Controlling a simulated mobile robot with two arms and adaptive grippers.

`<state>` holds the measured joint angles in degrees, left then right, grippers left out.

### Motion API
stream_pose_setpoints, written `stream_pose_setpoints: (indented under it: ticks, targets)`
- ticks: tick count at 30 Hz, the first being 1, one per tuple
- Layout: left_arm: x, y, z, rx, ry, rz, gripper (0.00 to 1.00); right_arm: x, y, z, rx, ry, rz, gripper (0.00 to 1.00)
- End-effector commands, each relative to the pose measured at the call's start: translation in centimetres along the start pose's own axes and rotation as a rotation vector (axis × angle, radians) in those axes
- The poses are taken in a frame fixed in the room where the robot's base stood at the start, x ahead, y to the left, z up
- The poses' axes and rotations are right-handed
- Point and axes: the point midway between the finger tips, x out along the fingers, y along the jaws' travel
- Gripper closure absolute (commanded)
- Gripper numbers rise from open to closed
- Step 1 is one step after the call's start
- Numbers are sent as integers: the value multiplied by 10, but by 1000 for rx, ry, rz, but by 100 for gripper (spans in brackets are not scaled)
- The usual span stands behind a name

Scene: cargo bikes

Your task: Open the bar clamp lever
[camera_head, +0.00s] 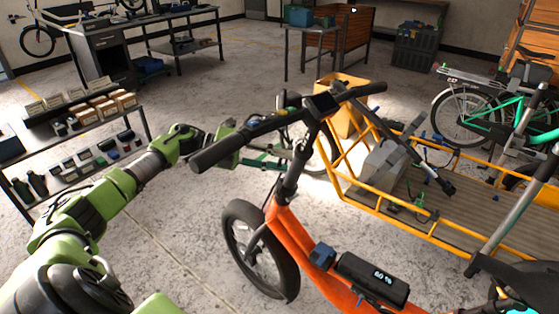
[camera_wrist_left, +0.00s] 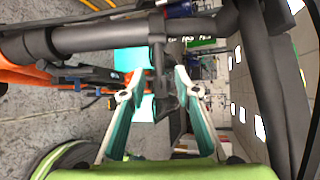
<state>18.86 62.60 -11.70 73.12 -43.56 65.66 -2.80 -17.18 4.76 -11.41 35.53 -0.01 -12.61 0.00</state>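The orange bike's dark stem (camera_head: 291,172) rises to the handlebar (camera_head: 360,93). In the left wrist view the stem (camera_wrist_left: 95,38) runs across the top, with the handlebar (camera_wrist_left: 282,90) at the right. A dark piece, seemingly the bar clamp lever (camera_wrist_left: 160,62), sticks out from the stem toward my left gripper (camera_wrist_left: 158,82). The two teal-padded fingers stand apart on either side of it, with no clear contact. In the head view my left gripper (camera_head: 283,156) reaches behind the left grip to beside the stem. The lever cannot be made out there. My right gripper is not in view.
The left handlebar grip (camera_head: 224,149) passes close in front of my left gripper. A yellow-framed cargo bed (camera_head: 352,198) lies to the right. A shelf (camera_head: 143,122) with boxes and small parts stands at left. Open concrete floor lies behind.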

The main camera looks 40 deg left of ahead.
Motion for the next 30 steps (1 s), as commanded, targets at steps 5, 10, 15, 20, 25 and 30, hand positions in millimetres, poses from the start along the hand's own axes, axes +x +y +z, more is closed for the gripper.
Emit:
stream_pose_setpoints:
  ticks: [5, 10, 15, 20, 25, 30]
  targets:
    - [0, 0, 0, 0, 0, -1, 71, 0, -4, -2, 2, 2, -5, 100]
    - [-11, 1, 1, -1, -2, 3, 71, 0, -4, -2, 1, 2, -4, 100]
    - [-42, 2, 0, -2, -2, 6, 71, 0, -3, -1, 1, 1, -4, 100]
    - [-77, 2, 0, -2, -1, 5, 71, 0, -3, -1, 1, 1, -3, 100]
    - [-105, 2, 0, -2, -2, 3, 71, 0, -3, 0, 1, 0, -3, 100]
    - [-118, 1, 0, -2, -1, 1, 71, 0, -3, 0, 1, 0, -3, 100]
